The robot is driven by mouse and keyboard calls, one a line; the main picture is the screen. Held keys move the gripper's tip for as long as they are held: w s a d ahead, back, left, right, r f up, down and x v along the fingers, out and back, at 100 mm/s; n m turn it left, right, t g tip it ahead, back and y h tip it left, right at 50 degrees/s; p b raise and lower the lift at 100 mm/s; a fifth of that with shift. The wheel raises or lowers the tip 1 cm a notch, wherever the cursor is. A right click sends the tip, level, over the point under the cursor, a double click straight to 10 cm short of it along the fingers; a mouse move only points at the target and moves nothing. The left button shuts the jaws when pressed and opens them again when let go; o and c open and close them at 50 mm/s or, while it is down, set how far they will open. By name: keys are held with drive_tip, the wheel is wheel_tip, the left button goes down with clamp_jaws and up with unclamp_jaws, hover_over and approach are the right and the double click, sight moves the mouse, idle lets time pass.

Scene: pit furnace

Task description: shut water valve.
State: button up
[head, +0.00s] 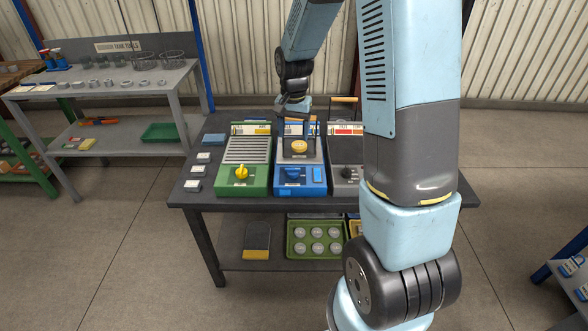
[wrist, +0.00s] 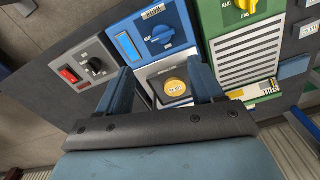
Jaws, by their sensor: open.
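A blue unit (head: 300,178) stands in the middle of the dark table, with a blue knob (head: 292,174) on its front panel and a light blue window beside it. A round yellow disc (head: 299,147) lies on the grey plate behind the panel. In the wrist view the blue knob (wrist: 163,34) and the yellow disc (wrist: 175,87) both show. My gripper (head: 294,112) is above the back of the blue unit. Its fingers (wrist: 160,68) are apart and empty, with the disc seen between them.
A green unit (head: 243,181) with a yellow knob (head: 241,172) stands left of the blue unit. A grey unit (wrist: 85,68) with a black knob and red switch is on its other side, partly behind my arm in the head view. Small white-topped blocks (head: 197,170) lie at the table's left.

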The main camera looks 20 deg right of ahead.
sight(293, 169)
drive_tip(key=f, duration=1.6)
drive_tip(key=shift+w, duration=0.4)
drive_tip(key=shift+c, duration=0.2)
